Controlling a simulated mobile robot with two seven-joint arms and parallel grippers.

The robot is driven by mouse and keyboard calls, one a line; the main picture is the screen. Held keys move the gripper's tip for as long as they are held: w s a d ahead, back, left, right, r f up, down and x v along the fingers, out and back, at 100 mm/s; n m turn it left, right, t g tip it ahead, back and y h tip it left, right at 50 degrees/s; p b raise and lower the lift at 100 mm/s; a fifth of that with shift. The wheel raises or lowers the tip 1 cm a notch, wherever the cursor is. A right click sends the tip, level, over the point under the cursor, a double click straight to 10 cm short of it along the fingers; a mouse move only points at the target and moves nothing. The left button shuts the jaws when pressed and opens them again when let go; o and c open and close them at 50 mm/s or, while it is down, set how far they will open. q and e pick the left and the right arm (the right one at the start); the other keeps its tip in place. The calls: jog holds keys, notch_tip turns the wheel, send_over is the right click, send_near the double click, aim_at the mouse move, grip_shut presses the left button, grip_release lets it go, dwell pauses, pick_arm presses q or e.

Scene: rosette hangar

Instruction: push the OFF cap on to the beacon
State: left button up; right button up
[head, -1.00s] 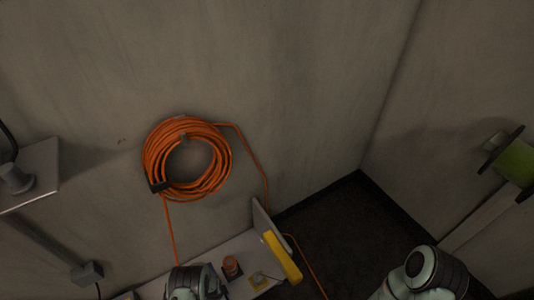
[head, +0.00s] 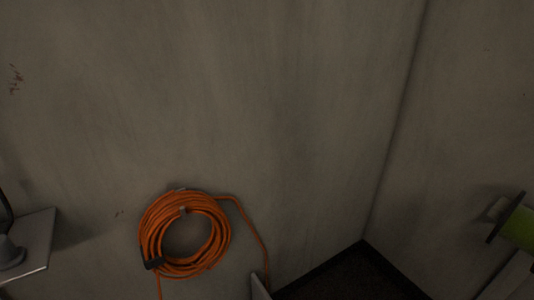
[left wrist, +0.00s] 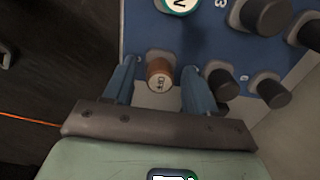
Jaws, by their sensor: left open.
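In the left wrist view my left gripper (left wrist: 158,88) is open, with its two blue fingers on either side of a small brown cap (left wrist: 159,82). Gaps show between the cap and both fingers. It appears at the edge of a blue panel (left wrist: 150,35). I cannot tell which thing is the beacon; a teal-ringed disc (left wrist: 180,4) is cut off at the top edge. Neither gripper shows in the head view.
Several dark knobs (left wrist: 223,82) stand on the blue panel, close to the right finger. In the head view an orange cable coil (head: 185,235) hangs on the bare wall, a grey shelf (head: 32,240) is at left and a green reel (head: 518,228) at right.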

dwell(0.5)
pick_arm(q)
grip_shut()
jog(key=shift+r, duration=0.15)
jog(key=shift+r+p, duration=1.65)
jog(key=shift+r, duration=1.25)
jog(key=w+d+r, duration=0.4)
jog(key=w+r, duration=0.7)
jog(key=w, duration=0.2)
jog(key=shift+w+a+f, duration=0.1)
jog(key=shift+f, duration=1.35)
jog(key=shift+w+a+f, duration=0.1)
jog(key=shift+f, duration=1.35)
